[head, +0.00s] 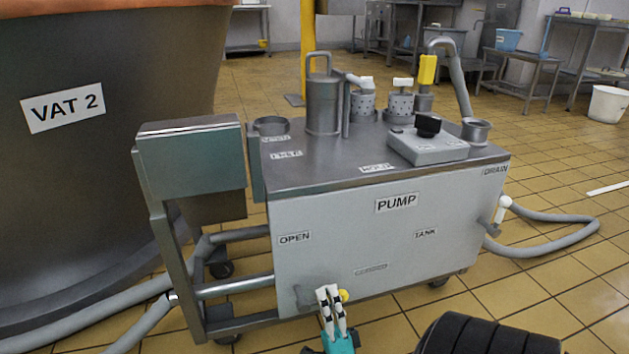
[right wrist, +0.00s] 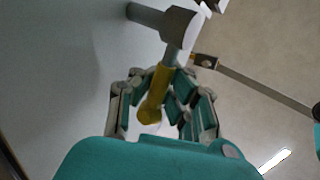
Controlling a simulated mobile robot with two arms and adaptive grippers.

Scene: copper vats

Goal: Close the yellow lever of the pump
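The pump (head: 340,240) is a grey box on wheels with a "PUMP" label. Low on its front, a pipe stub (head: 304,297) carries a lever with a yellow end (head: 345,296), mostly hidden behind my right gripper (head: 331,293). In the right wrist view the yellow lever (right wrist: 155,95) runs from a grey fitting (right wrist: 180,27) down between the fingers of my right gripper (right wrist: 160,110). The fingers stand apart on either side of the lever, with gaps visible. My left gripper is not in view.
A large vat (head: 100,130) labelled "VAT 2" stands at the left. Grey hoses (head: 90,308) run over the floor there. Another hose (head: 560,232) loops at the pump's right. A yellow-handled fitting (head: 427,70) stands on top. Tiled floor at the right is mostly clear.

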